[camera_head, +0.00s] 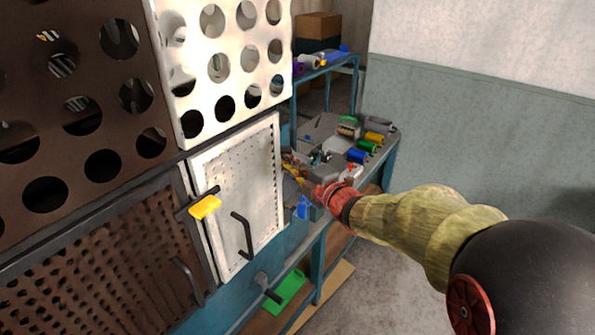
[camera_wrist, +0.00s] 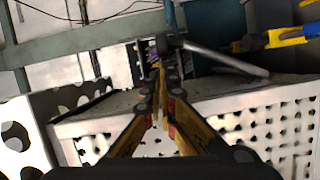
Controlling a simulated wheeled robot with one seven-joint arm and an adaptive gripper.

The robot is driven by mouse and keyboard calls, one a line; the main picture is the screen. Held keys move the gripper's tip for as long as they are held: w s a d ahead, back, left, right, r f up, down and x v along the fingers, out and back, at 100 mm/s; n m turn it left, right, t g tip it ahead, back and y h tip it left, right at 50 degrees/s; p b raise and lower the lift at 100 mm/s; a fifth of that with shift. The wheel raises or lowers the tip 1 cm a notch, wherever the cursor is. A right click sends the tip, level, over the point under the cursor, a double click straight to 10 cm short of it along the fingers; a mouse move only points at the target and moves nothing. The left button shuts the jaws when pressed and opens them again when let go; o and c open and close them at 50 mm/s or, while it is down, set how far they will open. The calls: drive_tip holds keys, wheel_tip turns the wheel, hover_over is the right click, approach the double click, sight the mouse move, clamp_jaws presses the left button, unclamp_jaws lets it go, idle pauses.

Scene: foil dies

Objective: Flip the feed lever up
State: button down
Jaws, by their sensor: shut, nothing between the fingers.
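My gripper (camera_head: 289,166) is at the right edge of the white perforated door (camera_head: 262,155), in front of the machine's side. In the wrist view, its yellow and dark fingers (camera_wrist: 161,82) come together at the tips with nothing between them. Just beyond the tips, a grey bar (camera_wrist: 228,61) runs right from a dark hub; it looks like a lever, but I cannot tell whether the fingers touch it. In the head view, the gripper hides that spot. A short grey lever (camera_head: 266,284) with a dark end shows lower down, below the door; I cannot tell which is the feed lever.
A blue-framed bench (camera_head: 385,160) with colored spools and tools stands behind the gripper. A yellow latch (camera_head: 205,207) and a dark handle (camera_head: 243,236) stick out of the door side. A green tray (camera_head: 288,291) lies low. Open floor is at the right.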

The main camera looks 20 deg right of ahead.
drive_tip(key=shift+x, duration=0.9)
drive_tip(key=w+d+f+m+g+p, duration=0.1)
drive_tip(key=w+d+f+m+p, duration=0.1)
drive_tip(key=w+d+m+p, duration=0.1)
drive_tip(key=w+d+p, duration=0.1)
drive_tip(key=d+p, duration=0.1)
drive_tip(key=d, duration=0.1)
drive_tip(key=shift+f+m+g, duration=0.3)
drive_tip(key=shift+f, duration=0.1)
drive_tip(key=shift+w, duration=0.15)
